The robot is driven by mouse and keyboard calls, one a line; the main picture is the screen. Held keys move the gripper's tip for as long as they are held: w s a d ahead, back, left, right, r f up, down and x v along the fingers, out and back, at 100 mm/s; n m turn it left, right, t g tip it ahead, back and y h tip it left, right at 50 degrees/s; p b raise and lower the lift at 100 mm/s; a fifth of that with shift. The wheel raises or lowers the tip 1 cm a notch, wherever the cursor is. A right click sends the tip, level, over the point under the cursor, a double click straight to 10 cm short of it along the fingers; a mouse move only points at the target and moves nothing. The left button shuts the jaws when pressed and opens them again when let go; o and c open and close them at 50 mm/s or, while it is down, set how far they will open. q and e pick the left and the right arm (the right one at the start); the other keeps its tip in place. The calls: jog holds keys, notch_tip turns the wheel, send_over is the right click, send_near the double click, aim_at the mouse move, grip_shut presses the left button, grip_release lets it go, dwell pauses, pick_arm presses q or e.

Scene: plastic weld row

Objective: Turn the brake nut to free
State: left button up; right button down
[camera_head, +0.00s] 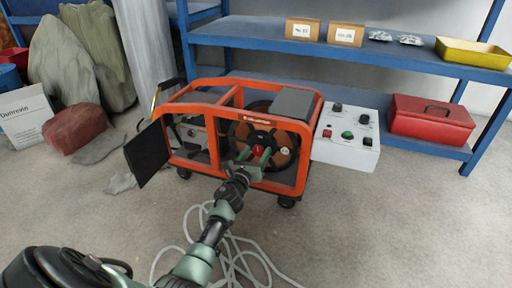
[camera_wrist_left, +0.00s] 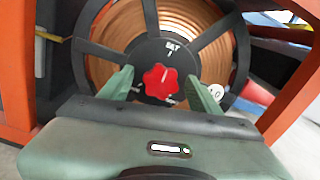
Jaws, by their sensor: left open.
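The brake nut is a red lobed knob (camera_wrist_left: 160,81) at the hub of a black-spoked reel (camera_wrist_left: 218,38) wound with copper-coloured wire. In the head view the red nut (camera_head: 257,150) shows at the front of the orange-framed machine (camera_head: 213,140). My left gripper (camera_wrist_left: 160,88) is open, with one green finger on each side of the nut. I cannot tell whether the fingers touch it. Marks on the hub around the nut are partly hidden or too small to read surely. My right gripper is not in view.
A white control box (camera_head: 345,138) with knobs stands at the machine's right. A black panel (camera_head: 147,153) juts out at its left. A pale cable (camera_head: 235,255) lies on the floor in front. A blue shelf (camera_head: 420,65) with a red toolbox (camera_head: 431,118) stands behind.

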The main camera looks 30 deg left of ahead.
pick_arm(q)
jog(key=shift+w, duration=0.1)
jog(key=shift+c, duration=0.3)
jog(key=c, duration=1.3)
